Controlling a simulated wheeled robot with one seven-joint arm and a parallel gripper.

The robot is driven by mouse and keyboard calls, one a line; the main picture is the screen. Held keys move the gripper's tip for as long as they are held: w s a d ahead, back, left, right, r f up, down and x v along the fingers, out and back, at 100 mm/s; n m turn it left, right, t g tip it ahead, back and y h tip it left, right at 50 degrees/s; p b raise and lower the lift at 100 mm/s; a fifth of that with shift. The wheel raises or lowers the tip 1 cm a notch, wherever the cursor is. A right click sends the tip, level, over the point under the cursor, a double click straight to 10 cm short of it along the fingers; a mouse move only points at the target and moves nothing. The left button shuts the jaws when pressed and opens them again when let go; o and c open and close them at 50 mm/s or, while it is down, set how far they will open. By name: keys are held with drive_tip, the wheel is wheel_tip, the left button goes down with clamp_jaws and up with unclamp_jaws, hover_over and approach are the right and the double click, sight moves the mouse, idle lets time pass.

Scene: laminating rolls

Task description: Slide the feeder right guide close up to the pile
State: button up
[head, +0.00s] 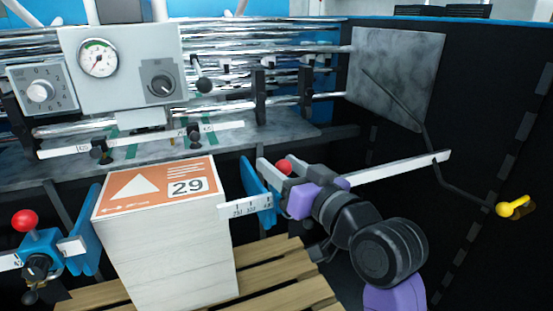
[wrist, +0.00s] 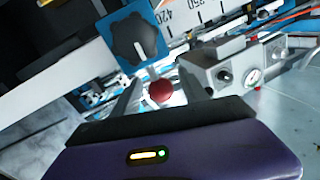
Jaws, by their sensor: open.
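The pile (head: 160,235) is a tall white stack with an orange top sheet marked 29. The feeder right guide (head: 252,180) is a blue plate on a white scale bar (head: 246,206), standing right of the pile with a gap between them. Its red knob (head: 284,166) also shows in the wrist view (wrist: 161,91), near a black star knob (wrist: 133,38) on a blue block. My gripper (head: 287,178) is at the guide's right side. Its fingers (wrist: 160,94) are open, one on each side of the red knob; I cannot tell whether they touch it.
The left guide (head: 85,240), with its own red knob (head: 25,220), stands at the pile's left side. A wooden pallet (head: 285,285) lies under the pile. A control box with a gauge (head: 98,57) and rollers are behind. A yellow-handled lever (head: 510,207) is at right.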

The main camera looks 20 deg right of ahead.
drive_tip(key=shift+w+a, duration=0.15)
drive_tip(key=shift+w, duration=0.4)
drive_tip(key=shift+w+a, duration=0.15)
drive_tip(key=shift+w, duration=0.35)
clamp_jaws()
idle(0.7)
